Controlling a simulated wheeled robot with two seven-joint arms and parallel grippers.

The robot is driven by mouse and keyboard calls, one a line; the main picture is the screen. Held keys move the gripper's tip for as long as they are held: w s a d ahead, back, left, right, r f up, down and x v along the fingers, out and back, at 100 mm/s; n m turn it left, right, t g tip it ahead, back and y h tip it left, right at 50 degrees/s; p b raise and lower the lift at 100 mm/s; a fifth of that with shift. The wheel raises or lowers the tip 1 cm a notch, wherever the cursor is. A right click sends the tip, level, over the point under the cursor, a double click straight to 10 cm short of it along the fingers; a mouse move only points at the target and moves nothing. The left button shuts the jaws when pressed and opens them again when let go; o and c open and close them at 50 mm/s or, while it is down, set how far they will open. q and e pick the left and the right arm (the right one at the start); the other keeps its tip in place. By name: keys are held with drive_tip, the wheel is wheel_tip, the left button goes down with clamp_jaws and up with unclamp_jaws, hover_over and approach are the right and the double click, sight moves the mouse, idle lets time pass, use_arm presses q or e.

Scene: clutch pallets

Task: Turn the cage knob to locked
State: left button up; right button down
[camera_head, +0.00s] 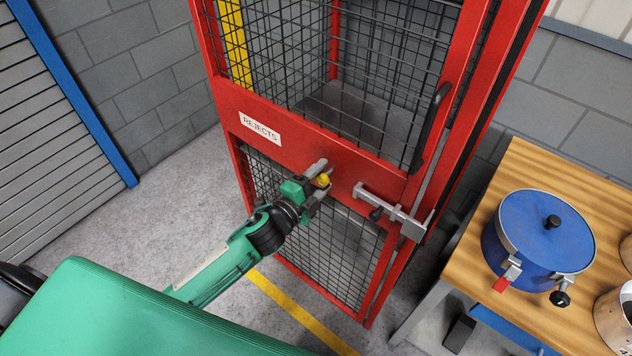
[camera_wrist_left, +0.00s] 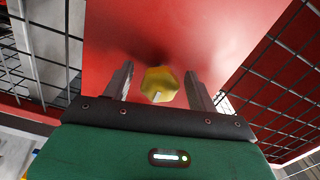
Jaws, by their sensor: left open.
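The cage knob (camera_head: 322,180) is a small yellow knob on the red cross rail of the cage door. In the left wrist view the knob (camera_wrist_left: 160,84) is a faceted yellow disc with a small pale mark near its lower edge. My left gripper (camera_head: 324,180) is at the rail, open, with one finger on each side of the knob. In the left wrist view the fingers of my gripper (camera_wrist_left: 160,82) stand apart from the knob, with a gap on both sides. My right gripper is not in view.
The red mesh cage (camera_head: 345,160) carries a REJECTS label (camera_head: 261,128). A grey sliding latch (camera_head: 392,210) and a black handle (camera_head: 431,125) sit right of the knob. A wooden table (camera_head: 480,225) with a blue lidded pot (camera_head: 540,235) stands at the right. Floor left of the cage is clear.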

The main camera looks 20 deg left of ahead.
use_arm(q)
drive_tip(key=b+v, duration=0.4)
drive_tip(key=v, duration=0.9)
drive_tip(key=shift+s, duration=0.35)
drive_tip(key=shift+a, duration=0.1)
